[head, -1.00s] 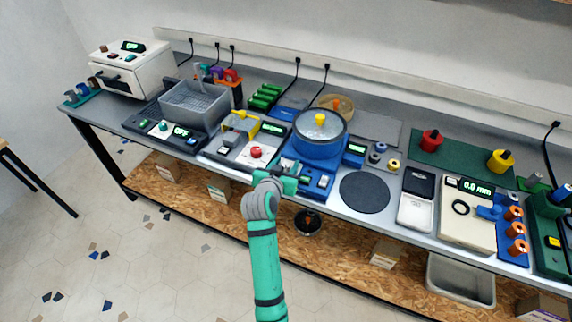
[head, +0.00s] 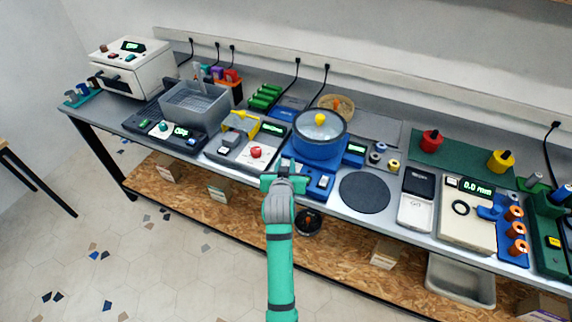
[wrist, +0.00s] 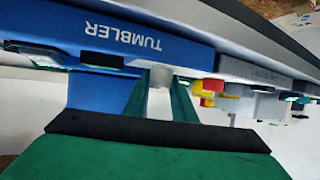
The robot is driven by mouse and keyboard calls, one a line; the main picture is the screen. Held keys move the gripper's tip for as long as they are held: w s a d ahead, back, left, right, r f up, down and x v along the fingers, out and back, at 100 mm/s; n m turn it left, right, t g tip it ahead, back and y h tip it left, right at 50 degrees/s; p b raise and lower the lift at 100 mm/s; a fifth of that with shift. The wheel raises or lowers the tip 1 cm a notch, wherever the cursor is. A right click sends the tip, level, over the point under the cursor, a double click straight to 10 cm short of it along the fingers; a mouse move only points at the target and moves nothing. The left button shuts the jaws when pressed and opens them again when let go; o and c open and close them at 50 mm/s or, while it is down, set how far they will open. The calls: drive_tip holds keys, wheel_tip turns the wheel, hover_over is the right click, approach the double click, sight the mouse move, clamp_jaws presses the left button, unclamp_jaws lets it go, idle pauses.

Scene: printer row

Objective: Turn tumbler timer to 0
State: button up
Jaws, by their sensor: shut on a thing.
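The tumbler is a blue machine with a drum (head: 318,149) under a clear lid with a yellow knob. Its blue base (head: 321,181) lies at the table's front edge. In the wrist view the base (wrist: 150,24) bears the word TUMBLER, upside down. My gripper (head: 284,183) is at the front left of this base. In the wrist view its green fingers (wrist: 162,88) are shut on a small pale grey piece, which looks like the timer knob (wrist: 160,76). The fingers partly hide it, and I cannot read its setting.
A grey machine with a red knob (head: 256,152) stands just left of the tumbler. A dark round mat (head: 364,192) and a white scale (head: 416,200) lie to the right. Below is a wooden shelf (head: 345,236) with boxes.

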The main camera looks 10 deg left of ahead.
drive_tip(key=n+g+y, duration=0.1)
drive_tip(key=n+y, duration=0.1)
drive_tip(key=y, duration=0.1)
drive_tip(key=n+g+y, duration=0.1)
drive_tip(key=n+y, duration=0.2)
drive_tip(key=shift+d+n, duration=0.15)
drive_tip(key=shift+n, duration=0.15)
drive_tip(key=shift+f+n+g+y, duration=0.1)
drive_tip(key=shift+n+g+y, duration=1.3)
drive_tip(key=shift+n+y, duration=0.5)
drive_tip(key=o, duration=1.1)
drive_tip(key=shift+c, duration=0.2)
